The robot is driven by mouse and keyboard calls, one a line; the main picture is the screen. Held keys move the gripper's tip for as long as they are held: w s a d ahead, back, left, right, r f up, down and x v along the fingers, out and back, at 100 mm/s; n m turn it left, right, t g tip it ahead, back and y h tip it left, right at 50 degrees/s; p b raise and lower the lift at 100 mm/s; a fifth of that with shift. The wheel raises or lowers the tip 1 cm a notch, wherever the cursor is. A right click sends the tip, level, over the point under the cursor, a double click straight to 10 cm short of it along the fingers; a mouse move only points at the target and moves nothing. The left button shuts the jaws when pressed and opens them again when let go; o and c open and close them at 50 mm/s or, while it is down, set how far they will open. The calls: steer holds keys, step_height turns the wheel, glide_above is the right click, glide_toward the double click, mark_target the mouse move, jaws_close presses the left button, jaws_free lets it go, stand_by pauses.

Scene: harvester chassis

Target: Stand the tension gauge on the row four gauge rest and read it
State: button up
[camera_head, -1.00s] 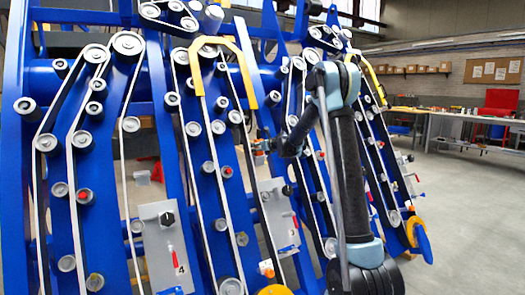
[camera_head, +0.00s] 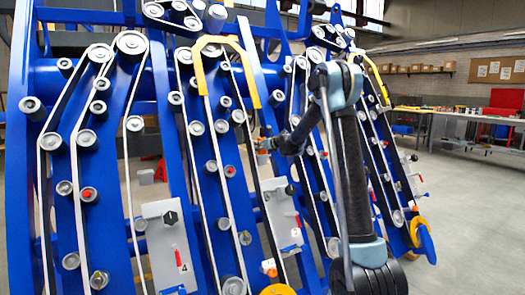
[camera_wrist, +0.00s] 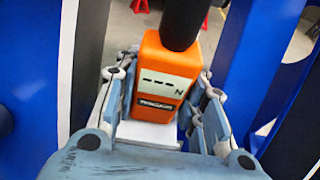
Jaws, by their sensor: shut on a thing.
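The tension gauge (camera_wrist: 168,82) is an orange box with a black upper part and a pale display reading "--- N". In the wrist view my gripper (camera_wrist: 163,98) is shut on its sides, with a pale surface showing below it. In the head view my gripper (camera_head: 268,145) is small, in front of the belts in the middle, and the gauge is hard to make out there. A grey plate marked 4 (camera_head: 160,232), with a black knob and red lever, is at the lower left, apart from my gripper. I cannot pick out the row four gauge rest for sure.
Blue chassis panels carry several belts and rollers. A yellow guard (camera_head: 248,70) stands above and left of my gripper. A second grey plate (camera_head: 282,212) is below it. Open floor (camera_head: 465,215) and a workbench (camera_head: 470,118) are at the right.

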mark_target(263, 136)
steer(key=shift+r, duration=2.8)
